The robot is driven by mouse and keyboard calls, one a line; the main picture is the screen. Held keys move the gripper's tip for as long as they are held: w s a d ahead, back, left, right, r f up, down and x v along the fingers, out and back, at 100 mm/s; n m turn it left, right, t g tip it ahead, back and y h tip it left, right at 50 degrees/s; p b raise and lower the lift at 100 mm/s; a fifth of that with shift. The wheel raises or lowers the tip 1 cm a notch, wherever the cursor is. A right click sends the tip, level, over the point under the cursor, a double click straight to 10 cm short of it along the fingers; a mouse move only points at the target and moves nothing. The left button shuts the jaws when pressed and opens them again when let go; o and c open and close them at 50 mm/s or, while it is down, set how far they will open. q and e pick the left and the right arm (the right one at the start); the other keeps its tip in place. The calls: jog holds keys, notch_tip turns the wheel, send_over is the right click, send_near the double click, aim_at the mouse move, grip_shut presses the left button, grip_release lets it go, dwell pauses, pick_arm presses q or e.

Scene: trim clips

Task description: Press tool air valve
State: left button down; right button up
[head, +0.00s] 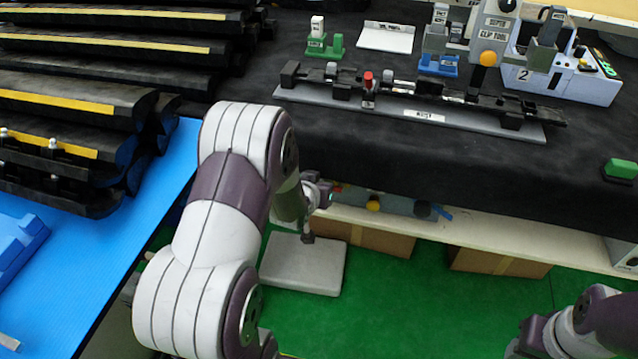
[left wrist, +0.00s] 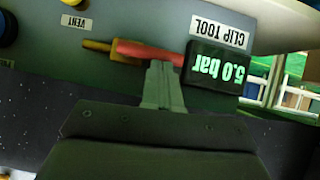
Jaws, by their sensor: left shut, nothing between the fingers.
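The tool air valve shows in the left wrist view as a red lever (left wrist: 135,50) with a brass-coloured end (left wrist: 97,45), on a grey panel (left wrist: 130,15). The panel appears upside down. A black display (left wrist: 217,68) beside it reads 5.0 bar, and a label (left wrist: 220,32) reads CLIP TOOL. My left gripper (left wrist: 161,72) is shut and empty, its fingertips right at the lever; I cannot tell whether they touch it. In the head view my left wrist (head: 316,193) is at the table's front edge. My right arm is at the lower right; its fingers do not show.
A VENT label (left wrist: 76,21) is near yellow and blue knobs. On the black table (head: 480,165) stand a grey fixture (head: 450,118) with dark trim and a white-blue machine (head: 570,75). Cardboard boxes (head: 500,262) lie below the shelf. Dark trim parts (head: 75,110) are stacked left.

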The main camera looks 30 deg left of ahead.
pick_arm(q)
jog(key=shift+a+f, duration=0.1)
jog(key=shift+f, duration=0.05)
notch_tip(320, 180, down, 6)
jog(key=f+n+t+h, duration=0.1)
jog(key=n+t+h, duration=0.4)
jog(key=n+h, duration=0.35)
jog(key=d+p+v, duration=0.1)
jog(key=v, duration=0.6)
jog(key=shift+s+r+n, duration=0.2)
jog(key=shift+r+n, duration=0.1)
jog(key=shift+n, duration=0.15)
dwell(0.5)
jog(key=shift+y, duration=0.25)
